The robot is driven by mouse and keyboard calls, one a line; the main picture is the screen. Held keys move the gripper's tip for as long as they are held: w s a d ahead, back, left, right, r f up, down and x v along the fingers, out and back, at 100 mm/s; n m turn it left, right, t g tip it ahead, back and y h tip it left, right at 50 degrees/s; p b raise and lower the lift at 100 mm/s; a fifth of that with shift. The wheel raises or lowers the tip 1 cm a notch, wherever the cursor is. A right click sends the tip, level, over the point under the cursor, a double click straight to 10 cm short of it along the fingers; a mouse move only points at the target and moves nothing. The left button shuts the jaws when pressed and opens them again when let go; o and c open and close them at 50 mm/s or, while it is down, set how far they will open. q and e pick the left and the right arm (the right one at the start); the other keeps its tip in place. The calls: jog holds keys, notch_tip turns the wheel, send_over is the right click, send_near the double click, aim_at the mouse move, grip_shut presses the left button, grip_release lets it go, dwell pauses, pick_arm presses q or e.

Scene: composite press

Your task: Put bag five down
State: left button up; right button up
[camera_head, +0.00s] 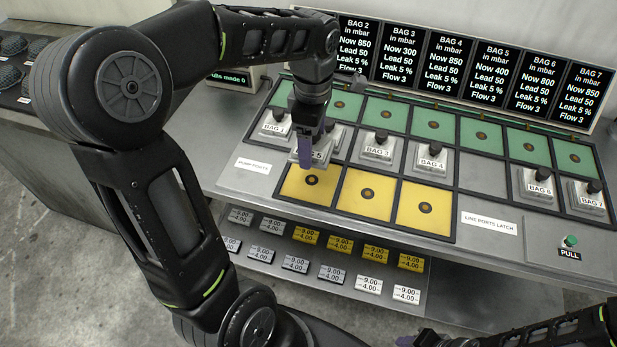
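The bag five block (319,156) is grey with a white label whose "5" shows. My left gripper (306,152), with a purple finger, reaches down onto it from above and appears shut on its knob, which is hidden. The block is at the back edge of the leftmost front yellow pad (311,190); whether it hangs above or touches is hard to tell.
Bag blocks 1 (276,126), 3 (379,149), 4 (431,161), 6 (538,186) and 7 (589,198) stand in the row. Two more front pads, middle (355,205) and right (420,225), are bare. A green-topped pull knob (569,241) is at the right.

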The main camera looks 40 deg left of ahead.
pick_arm(q)
send_over(312, 180)
jog(key=shift+f, duration=3.05)
jog(key=shift+f, duration=0.1)
jog(key=shift+f+p, duration=0.3)
jog(key=shift+f, duration=1.5)
jog(key=shift+f, duration=0.15)
jog(key=o, duration=1.3)
notch_tip(312, 180, up, 12)
jog(key=shift+r, duration=0.2)
